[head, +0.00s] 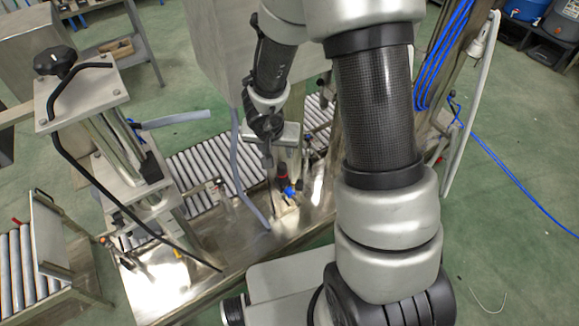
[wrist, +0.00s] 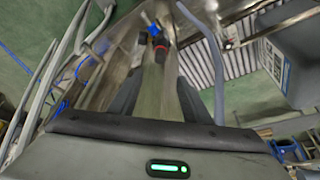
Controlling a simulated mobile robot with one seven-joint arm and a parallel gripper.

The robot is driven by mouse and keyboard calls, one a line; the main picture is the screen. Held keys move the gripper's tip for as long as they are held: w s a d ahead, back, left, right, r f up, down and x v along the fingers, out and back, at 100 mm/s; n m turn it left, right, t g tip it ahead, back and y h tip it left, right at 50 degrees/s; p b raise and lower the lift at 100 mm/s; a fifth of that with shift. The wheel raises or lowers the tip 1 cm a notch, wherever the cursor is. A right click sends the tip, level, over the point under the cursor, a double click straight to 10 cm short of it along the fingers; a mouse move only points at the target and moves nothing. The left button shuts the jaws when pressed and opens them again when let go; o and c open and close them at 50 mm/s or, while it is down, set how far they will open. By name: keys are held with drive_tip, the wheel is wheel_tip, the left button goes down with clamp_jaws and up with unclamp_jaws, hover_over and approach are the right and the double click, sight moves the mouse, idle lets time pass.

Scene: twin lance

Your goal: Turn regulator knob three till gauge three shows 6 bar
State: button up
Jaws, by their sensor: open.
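In the head view a small dark regulator knob (head: 282,179) with red on it stands on the metal machine bed, close to a bright blue fitting (head: 291,191). In the wrist view a dark part with a red ring (wrist: 170,44) shows beside the blue fitting (wrist: 155,31), beyond the fingertips. I cannot tell which knob number this is. My gripper (head: 285,158) hangs just above and behind the knob in the head view. No gauge face or reading can be made out.
Grey hoses (head: 246,170) run close beside the knob. A roller conveyor (head: 205,170) lies behind it to the left. A metal stand with a black hand knob (head: 55,61) rises at left. My arm covers much of the right middle. Green floor is open at right.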

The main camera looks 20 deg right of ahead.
sight(282, 166)
drive_tip(key=b+x, duration=1)
drive_tip(key=x, duration=0.6)
drive_tip(key=shift+d+f, duration=0.1)
drive_tip(key=shift+f, duration=0.3)
